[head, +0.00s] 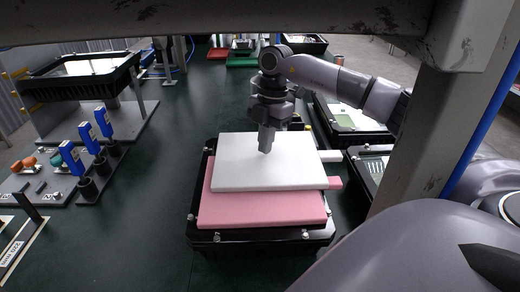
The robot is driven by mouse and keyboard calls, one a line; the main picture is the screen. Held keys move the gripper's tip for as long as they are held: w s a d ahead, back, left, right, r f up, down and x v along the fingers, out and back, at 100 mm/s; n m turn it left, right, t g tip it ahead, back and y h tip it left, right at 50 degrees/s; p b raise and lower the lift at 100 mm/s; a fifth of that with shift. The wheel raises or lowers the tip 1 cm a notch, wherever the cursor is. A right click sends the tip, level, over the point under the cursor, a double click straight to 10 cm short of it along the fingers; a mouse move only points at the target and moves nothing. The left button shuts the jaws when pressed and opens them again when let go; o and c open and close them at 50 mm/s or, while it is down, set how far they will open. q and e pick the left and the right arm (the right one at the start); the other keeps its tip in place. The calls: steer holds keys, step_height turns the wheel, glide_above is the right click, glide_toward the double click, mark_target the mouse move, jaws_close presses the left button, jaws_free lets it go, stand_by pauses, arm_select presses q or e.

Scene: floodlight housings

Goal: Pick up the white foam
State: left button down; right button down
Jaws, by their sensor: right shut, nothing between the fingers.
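The white foam (240,175) is a flat rectangular slab in the middle of the head view. It lies on top of a pink foam slab (262,210), which rests in a black housing (205,236). My right gripper (265,150) points down over the middle of the white foam. Its fingers are shut with nothing between them, and the tips are at or just above the foam's top surface; I cannot tell whether they touch. My left gripper is not in view.
Blue tools (87,140) stand in a holder at left, near a raised black housing (80,72). More housings (350,118) lie to the right. A grey post (440,120) stands at right. The dark green table (150,220) is clear left of the foam stack.

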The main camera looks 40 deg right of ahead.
steer(key=shift+s+a, duration=0.15)
steer(key=shift+a, duration=0.65)
steer(key=shift+a+f, duration=0.1)
steer(key=shift+a, duration=0.2)
steer(key=shift+s+f, duration=0.1)
steer(key=shift+f, duration=0.6)
steer(key=shift+f, duration=0.1)
